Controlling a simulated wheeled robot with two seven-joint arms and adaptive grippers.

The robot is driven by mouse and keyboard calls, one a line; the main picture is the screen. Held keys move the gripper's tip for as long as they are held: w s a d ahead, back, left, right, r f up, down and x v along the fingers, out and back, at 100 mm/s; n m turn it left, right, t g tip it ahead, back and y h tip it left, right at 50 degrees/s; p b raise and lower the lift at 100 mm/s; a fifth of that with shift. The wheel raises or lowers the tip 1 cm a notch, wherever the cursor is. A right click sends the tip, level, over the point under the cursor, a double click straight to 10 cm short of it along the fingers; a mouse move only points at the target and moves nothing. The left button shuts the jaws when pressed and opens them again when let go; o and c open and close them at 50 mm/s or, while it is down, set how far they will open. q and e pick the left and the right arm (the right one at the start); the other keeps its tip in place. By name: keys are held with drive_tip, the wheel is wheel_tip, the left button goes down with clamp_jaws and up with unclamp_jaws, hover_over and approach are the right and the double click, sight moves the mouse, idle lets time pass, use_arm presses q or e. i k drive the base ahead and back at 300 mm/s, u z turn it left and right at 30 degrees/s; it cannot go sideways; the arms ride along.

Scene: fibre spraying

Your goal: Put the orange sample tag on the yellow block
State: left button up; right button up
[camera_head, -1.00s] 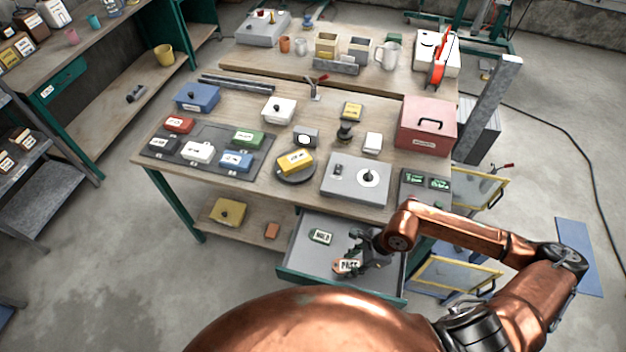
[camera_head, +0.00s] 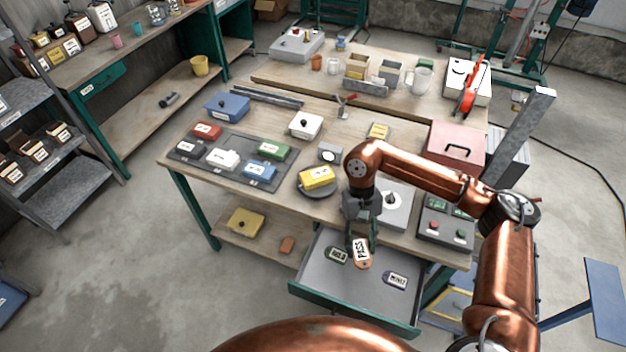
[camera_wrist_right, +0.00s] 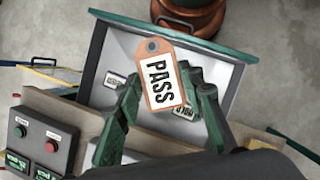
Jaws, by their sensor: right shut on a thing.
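The orange sample tag (camera_head: 361,254) has a white label reading PASS. My right gripper (camera_head: 360,240) is shut on it and holds it above the open drawer. In the right wrist view the tag (camera_wrist_right: 165,75) sits between the two green fingertips (camera_wrist_right: 166,98), its holed end pointing away from the gripper. The yellow block (camera_head: 317,178) has a white label and rests on a round dark plate (camera_head: 322,192) on the workbench, left of and behind the gripper. Its top looks clear. My left gripper is not in view.
The open drawer (camera_head: 330,290) holds a dark green tag (camera_head: 338,255) and a purple-edged tag (camera_head: 396,279). A dark tray (camera_head: 262,184) with coloured blocks lies left of the yellow block.

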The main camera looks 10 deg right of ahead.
sight(318, 175)
drive_tip(key=z, duration=0.1)
drive_tip(key=k, duration=0.35)
drive_tip(key=u, duration=1)
drive_tip(key=i, duration=1.35)
drive_tip(key=z, duration=0.95)
drive_tip(key=i, duration=0.55)
drive_tip(key=z, duration=0.55)
